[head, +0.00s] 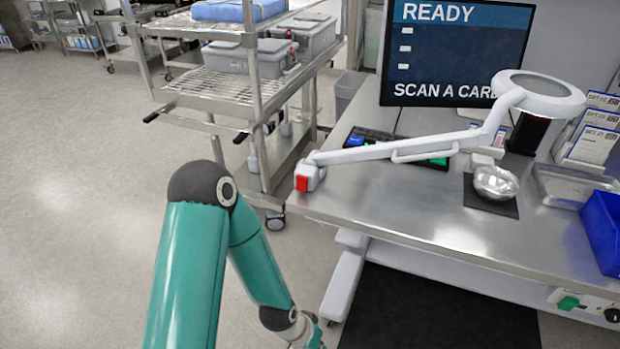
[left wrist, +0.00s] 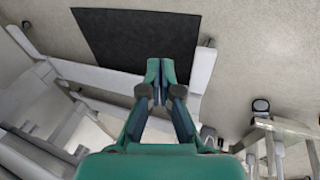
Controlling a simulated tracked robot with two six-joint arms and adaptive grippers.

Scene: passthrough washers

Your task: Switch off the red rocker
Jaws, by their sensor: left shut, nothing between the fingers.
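The red rocker (head: 302,183) is on the white base of the magnifier lamp (head: 420,150), at the near left corner of the steel bench (head: 400,205). My left gripper (head: 316,338) is mostly cut off by the bottom edge of the head view, below and in front of the rocker, apart from it. In the left wrist view my left gripper (left wrist: 160,66) is shut and empty, with its fingers over the dark floor mat (left wrist: 130,28). The rocker cannot be made out in the left wrist view. My right gripper is not in view.
A wire-shelf cart (head: 235,85) stands close left of the bench. The monitor (head: 455,50), keyboard (head: 385,140), metal bowl (head: 496,182) and blue bin (head: 603,230) are on or by the bench. A panel with a green switch (head: 568,303) is at lower right. Open floor lies left.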

